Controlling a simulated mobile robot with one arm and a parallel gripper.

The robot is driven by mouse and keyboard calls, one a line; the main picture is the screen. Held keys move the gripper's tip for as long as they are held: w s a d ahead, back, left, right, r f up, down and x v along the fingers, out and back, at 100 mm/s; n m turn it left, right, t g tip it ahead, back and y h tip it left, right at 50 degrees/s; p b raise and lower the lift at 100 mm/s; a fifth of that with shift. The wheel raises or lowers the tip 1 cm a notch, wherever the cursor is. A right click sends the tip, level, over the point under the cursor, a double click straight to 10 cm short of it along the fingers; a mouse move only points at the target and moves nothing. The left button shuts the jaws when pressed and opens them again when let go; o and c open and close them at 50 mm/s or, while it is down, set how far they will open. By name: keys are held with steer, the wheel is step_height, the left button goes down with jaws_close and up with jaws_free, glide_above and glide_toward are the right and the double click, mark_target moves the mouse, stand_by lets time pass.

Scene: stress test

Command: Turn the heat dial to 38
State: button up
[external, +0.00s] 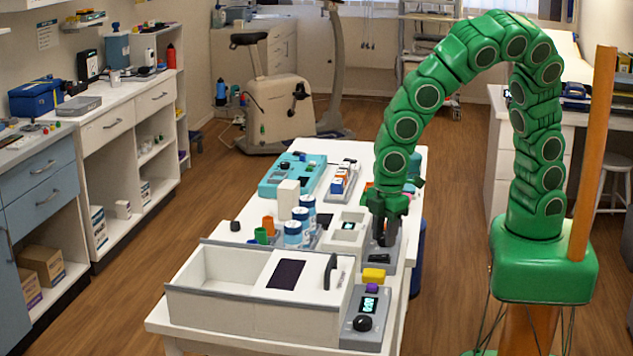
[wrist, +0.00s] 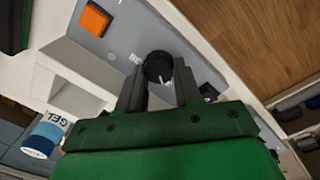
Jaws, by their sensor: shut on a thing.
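A black dial (wrist: 157,66) with a white pointer line sits on a grey control panel (wrist: 125,40). My gripper (wrist: 160,85) has one finger on each side of this dial and is shut on it. In the external view my gripper (external: 385,232) reaches down onto a grey panel (external: 379,258) at the right side of the white table; the fingers cover the dial there.
An orange block or button (wrist: 95,18) is on the panel near the dial. A white open-topped box (external: 215,283) fills the table's near end. A yellow block (external: 373,275), blue-and-white jars (external: 293,234) and a teal unit (external: 292,175) stand close by.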

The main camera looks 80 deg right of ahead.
steer(key=m, duration=0.5)
steer(key=shift+w+d, duration=0.1)
steer(key=shift+d, duration=0.05)
steer(key=m, duration=0.6)
steer(key=shift+m, duration=0.4)
steer(key=m, duration=0.5)
steer(key=shift+w+d+g, duration=0.1)
steer(key=shift+d+g, duration=0.05)
steer(key=shift+g, duration=0.25)
steer(key=m, duration=0.5)
steer(key=shift+m, duration=0.4)
steer(key=o, duration=0.8)
steer(key=shift+r, duration=0.1)
